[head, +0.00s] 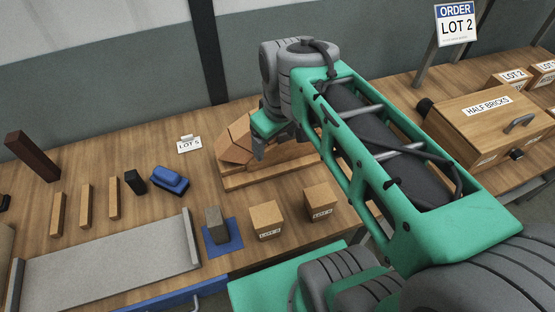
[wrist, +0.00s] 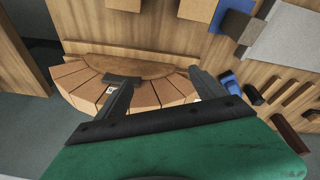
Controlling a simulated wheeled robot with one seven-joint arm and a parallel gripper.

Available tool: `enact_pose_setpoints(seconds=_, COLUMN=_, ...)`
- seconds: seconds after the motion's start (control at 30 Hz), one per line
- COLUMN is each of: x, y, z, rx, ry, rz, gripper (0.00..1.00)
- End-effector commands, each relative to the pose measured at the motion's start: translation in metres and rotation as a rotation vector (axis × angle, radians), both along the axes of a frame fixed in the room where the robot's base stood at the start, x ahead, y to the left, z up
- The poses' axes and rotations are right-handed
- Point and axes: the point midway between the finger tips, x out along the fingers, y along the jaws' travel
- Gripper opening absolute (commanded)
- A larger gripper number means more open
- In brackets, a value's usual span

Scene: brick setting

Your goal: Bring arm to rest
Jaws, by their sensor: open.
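My arm stretches across the head view from lower right, and my gripper (head: 268,138) hangs over the back of the bench, close to a fan of orange-tan bricks (head: 235,142) on a wooden board (head: 283,171). In the wrist view my gripper (wrist: 160,76) has its two dark fingers spread wide, with nothing held between them. The curved row of bricks (wrist: 172,90) lies beyond and between the fingers. Whether a finger touches a brick, I cannot tell. Part of the brick fan is hidden behind my arm in the head view.
A HALF BRICKS crate (head: 480,125) stands right.

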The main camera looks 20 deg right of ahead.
Motion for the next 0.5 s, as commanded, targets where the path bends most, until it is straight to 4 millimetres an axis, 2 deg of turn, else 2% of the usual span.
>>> enact_pose_setpoints(seconds=0.03, x=-0.018, y=0.007, z=-0.013, rx=0.031, ry=-0.025, rz=-0.100, gripper=0.80)
enact_pose_setpoints(seconds=0.1, x=-0.034, y=0.012, z=-0.028, rx=0.072, ry=-0.050, rz=-0.223, gripper=0.80)
enact_pose_setpoints(seconds=0.17, x=-0.042, y=0.015, z=-0.037, rx=0.094, ry=-0.062, rz=-0.287, gripper=0.80)
enact_pose_setpoints(seconds=0.5, x=-0.046, y=0.016, z=-0.042, rx=0.108, ry=-0.064, rz=-0.328, gripper=0.80)
